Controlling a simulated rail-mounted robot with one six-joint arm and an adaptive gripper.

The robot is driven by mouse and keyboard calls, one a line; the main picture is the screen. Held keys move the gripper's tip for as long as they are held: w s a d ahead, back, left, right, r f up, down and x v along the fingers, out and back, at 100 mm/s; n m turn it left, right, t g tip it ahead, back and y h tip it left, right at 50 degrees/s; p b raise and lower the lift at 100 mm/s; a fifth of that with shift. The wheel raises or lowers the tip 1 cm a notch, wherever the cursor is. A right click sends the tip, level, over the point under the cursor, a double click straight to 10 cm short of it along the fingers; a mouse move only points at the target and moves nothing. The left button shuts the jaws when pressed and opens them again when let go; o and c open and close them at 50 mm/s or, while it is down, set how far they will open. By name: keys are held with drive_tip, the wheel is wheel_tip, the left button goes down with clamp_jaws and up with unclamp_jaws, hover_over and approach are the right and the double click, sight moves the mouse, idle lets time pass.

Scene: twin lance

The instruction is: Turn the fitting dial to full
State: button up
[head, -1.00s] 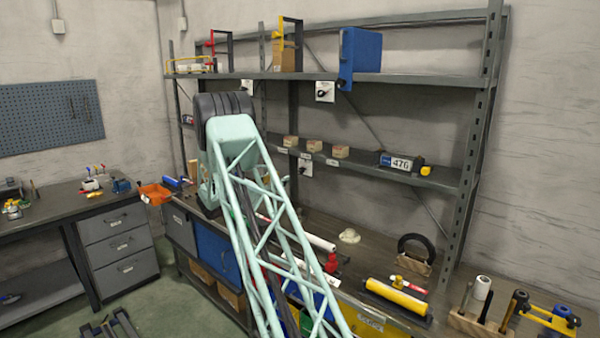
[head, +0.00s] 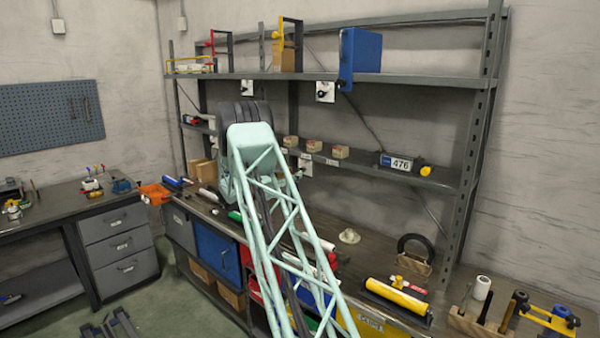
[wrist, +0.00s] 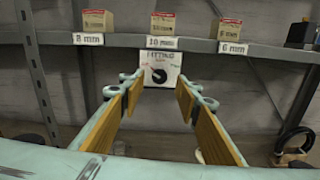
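The fitting dial (wrist: 159,75) is a black round knob on a white plate labelled FITTING, mounted below the shelf edge and ahead of my gripper in the wrist view. A small red mark shows at the plate's left. The knob's exact setting is too small to read. Its white plate also shows in the head view (head: 305,165), just right of my arm. My gripper (wrist: 159,88) is open and empty, its tan-padded fingers on either side of the dial in the picture. The fingers look short of the plate, with no contact visible. My arm mostly hides the gripper in the head view.
Small boxes (wrist: 163,24) stand on the shelf (wrist: 120,40) above the dial, over size labels. Two other dial plates (head: 325,91) hang under the upper shelf. The workbench below holds a yellow cylinder (head: 397,296) and a black ring on a stand (head: 416,262).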

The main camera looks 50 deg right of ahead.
sight(303, 170)
drive_tip(key=shift+s+d, duration=0.2)
drive_tip(key=shift+d, duration=2.6)
drive_tip(key=c, duration=0.8)
drive_tip(key=shift+c, duration=0.2)
